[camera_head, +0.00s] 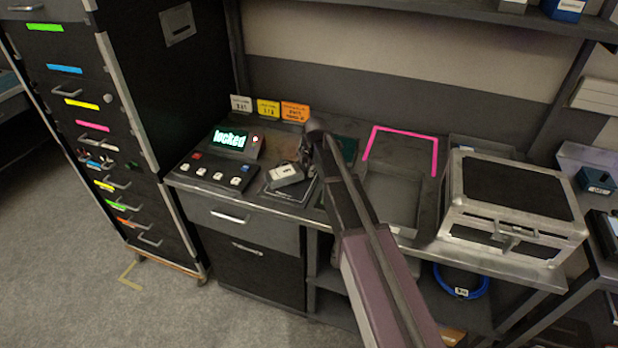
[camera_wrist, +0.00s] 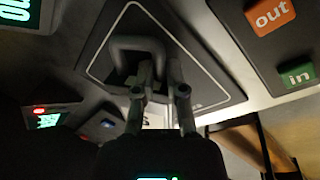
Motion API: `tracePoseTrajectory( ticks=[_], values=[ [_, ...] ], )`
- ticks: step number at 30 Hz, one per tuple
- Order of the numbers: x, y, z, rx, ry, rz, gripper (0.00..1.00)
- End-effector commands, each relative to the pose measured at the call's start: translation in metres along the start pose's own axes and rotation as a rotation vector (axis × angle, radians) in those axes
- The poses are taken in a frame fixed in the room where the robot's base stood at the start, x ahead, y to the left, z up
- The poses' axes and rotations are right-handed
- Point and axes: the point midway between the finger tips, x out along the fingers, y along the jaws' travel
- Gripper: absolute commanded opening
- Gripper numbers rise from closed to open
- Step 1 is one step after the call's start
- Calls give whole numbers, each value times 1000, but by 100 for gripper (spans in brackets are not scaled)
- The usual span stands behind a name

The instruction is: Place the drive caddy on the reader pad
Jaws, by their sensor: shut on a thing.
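The drive caddy (camera_head: 286,174) is a small pale grey block with a dark handle. It is over the dark reader pad (camera_head: 292,195) on the bench, right of the button panel. The wrist view shows the caddy's handle (camera_wrist: 140,46) between my fingers and the pad (camera_wrist: 205,88) with its white outline around it. My gripper (camera_head: 306,160) is shut on the caddy; it also shows in the wrist view (camera_wrist: 157,88). My fingers hide part of the caddy. I cannot tell whether its underside touches the pad.
A button panel (camera_head: 215,176) with a green "locked" display (camera_head: 231,140) stands left of the pad. A shallow grey tray (camera_head: 391,198), pink tape outline (camera_head: 404,133) and metal-edged case (camera_head: 511,205) are to the right. Orange "out" (camera_wrist: 270,14) and green "in" (camera_wrist: 297,75) blocks show in the wrist view.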

Motion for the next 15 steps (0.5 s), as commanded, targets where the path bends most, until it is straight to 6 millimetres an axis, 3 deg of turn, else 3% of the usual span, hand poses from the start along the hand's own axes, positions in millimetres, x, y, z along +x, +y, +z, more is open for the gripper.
tracePoseTrajectory(
  ticks=[1, 6, 15],
  values=[
    [9, -2, 0, 0, 0, 0, 0],
    [18, -4, 0, 1, 0, 0, 0],
    [19, -4, 0, 1, 0, 0, 0]
  ],
)
